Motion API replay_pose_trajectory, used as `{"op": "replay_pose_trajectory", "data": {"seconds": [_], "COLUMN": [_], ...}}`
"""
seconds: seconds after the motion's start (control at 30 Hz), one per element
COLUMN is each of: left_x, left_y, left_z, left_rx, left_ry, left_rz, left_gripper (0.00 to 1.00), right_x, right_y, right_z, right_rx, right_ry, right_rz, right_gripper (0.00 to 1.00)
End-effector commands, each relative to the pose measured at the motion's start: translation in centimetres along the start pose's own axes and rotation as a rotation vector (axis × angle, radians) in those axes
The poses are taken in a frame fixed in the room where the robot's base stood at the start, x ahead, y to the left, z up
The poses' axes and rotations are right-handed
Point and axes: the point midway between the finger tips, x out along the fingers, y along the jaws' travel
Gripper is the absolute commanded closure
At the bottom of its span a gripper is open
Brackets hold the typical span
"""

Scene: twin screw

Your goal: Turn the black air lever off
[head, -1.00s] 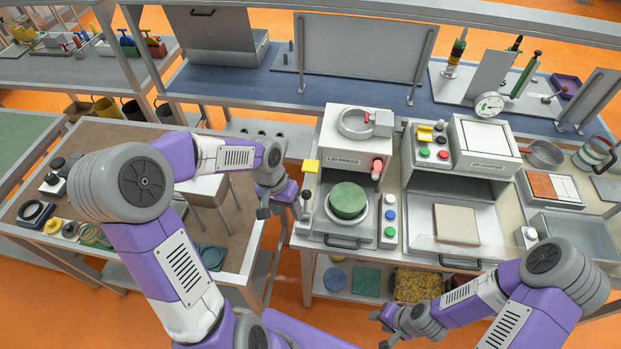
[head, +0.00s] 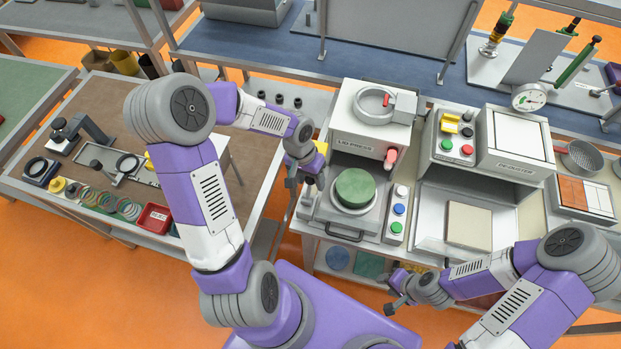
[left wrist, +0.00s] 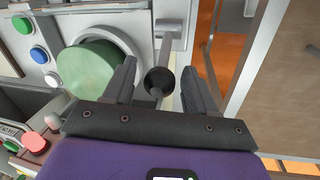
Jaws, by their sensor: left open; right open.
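The black air lever has a round black knob (left wrist: 159,81) on a grey stem, seen in the left wrist view at the side of the lid press (head: 366,118). My left gripper (left wrist: 157,65) is open, with one finger on each side of the knob and visible gaps to both. In the head view my left gripper (head: 303,183) is at the press's left front edge and largely hides the lever. My right gripper (head: 393,294) is open and empty, low in front of the bench.
The deduster (head: 512,145) stands to the right. A side table (head: 60,185) with rings and fixtures is at left.

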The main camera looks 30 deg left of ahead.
Motion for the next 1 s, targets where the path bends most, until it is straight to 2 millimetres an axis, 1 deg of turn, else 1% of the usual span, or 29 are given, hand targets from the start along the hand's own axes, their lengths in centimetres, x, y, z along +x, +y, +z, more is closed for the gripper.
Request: {"op": "replay_pose_trajectory", "data": {"seconds": [0.07,0.27,0.3,0.37,0.6,0.67,0.87,1.0], "left_x": [0.28,0.28,0.28,0.27,0.26,0.25,0.25,0.32], "left_y": [0.01,0.00,0.00,0.00,0.00,0.00,0.01,0.18], "left_z": [0.00,-0.01,-0.01,-0.01,-0.01,-0.01,-0.01,-0.09], "left_rx": [0.001,0.001,0.001,0.001,0.001,0.001,0.001,0.008], "left_ry": [0.000,0.001,0.001,0.001,0.001,0.001,0.001,0.012], "left_rz": [0.000,0.000,0.000,0.000,0.000,0.000,-0.001,-0.003], "left_gripper": [0.44,0.44,0.45,0.54,0.91,1.00,1.00,1.00], "right_x": [0.03,0.01,0.01,0.02,0.02,0.02,0.03,0.39], "right_y": [0.01,0.00,0.00,0.00,0.00,0.00,0.01,0.14], "right_z": [-0.01,-0.02,-0.02,-0.01,-0.02,-0.01,-0.01,-0.02], "right_rx": [0.000,0.000,0.000,0.000,0.000,0.000,0.000,0.000], "right_ry": [0.000,0.000,0.000,0.000,0.000,0.000,0.000,0.000], "right_rz": [0.000,0.000,0.000,0.000,0.000,0.000,0.000,0.000], "right_gripper": [0.57,0.57,0.57,0.57,0.57,0.57,0.57,0.57]}}
